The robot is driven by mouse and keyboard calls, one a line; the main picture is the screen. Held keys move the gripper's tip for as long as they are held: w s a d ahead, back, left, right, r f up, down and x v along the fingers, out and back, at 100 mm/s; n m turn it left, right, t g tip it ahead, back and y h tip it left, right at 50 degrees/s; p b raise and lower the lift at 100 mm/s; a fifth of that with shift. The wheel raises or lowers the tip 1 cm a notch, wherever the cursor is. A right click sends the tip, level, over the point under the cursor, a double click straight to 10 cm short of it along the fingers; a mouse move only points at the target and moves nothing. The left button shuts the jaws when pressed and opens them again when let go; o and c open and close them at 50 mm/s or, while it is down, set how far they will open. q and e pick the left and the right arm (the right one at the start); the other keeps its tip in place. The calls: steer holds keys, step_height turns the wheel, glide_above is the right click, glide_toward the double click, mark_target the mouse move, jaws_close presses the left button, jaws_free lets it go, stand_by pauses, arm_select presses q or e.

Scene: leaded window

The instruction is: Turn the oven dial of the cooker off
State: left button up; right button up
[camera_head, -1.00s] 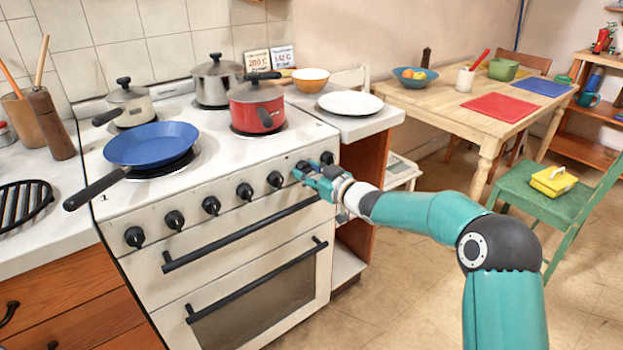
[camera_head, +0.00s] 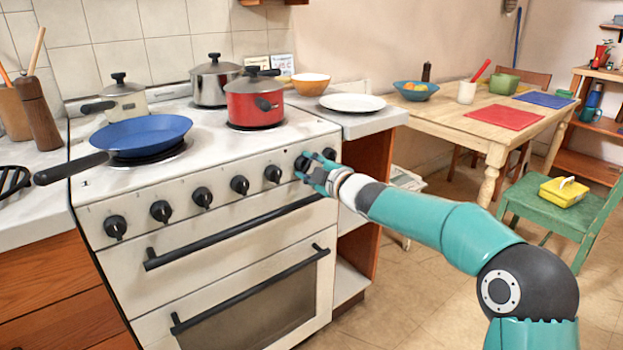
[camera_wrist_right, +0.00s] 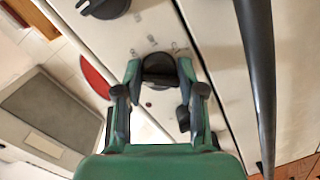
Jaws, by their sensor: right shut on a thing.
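The white cooker (camera_head: 215,235) stands at the left, with a row of black dials along its front panel. My right gripper (camera_head: 309,168) is at the right part of this row. It is shut on a black dial (camera_wrist_right: 160,70), with one finger on each side of it in the right wrist view. The fingers (camera_wrist_right: 159,82) hide part of the dial, and I cannot read its marks clearly. One dial (camera_head: 328,154) shows to its right and another (camera_head: 272,174) to its left. My left gripper is not in view.
A long black oven handle (camera_head: 235,232) runs below the dials. A blue pan (camera_head: 145,135), a red pot (camera_head: 250,108) and other pots stand on the hob. A wooden table (camera_head: 450,110) and a green chair (camera_head: 555,210) stand at the right, with open floor before them.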

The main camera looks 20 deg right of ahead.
steer(key=n+b, duration=0.4)
steer(key=b, duration=0.1)
steer(key=shift+d+f+n+t+h, duration=0.15)
steer(key=shift+f+n+t+h, duration=0.15)
steer(key=shift+f+n+h, duration=0.1)
steer(key=shift+r+n+b, duration=0.15)
steer(key=shift+n+b, duration=0.65)
steer(key=shift+n, duration=0.2)
steer(key=shift+r+t, duration=0.2)
steer(key=shift+t, duration=0.1)
steer(key=o, duration=1.1)
steer(key=shift+w, duration=0.1)
steer(key=shift+n, duration=0.3)
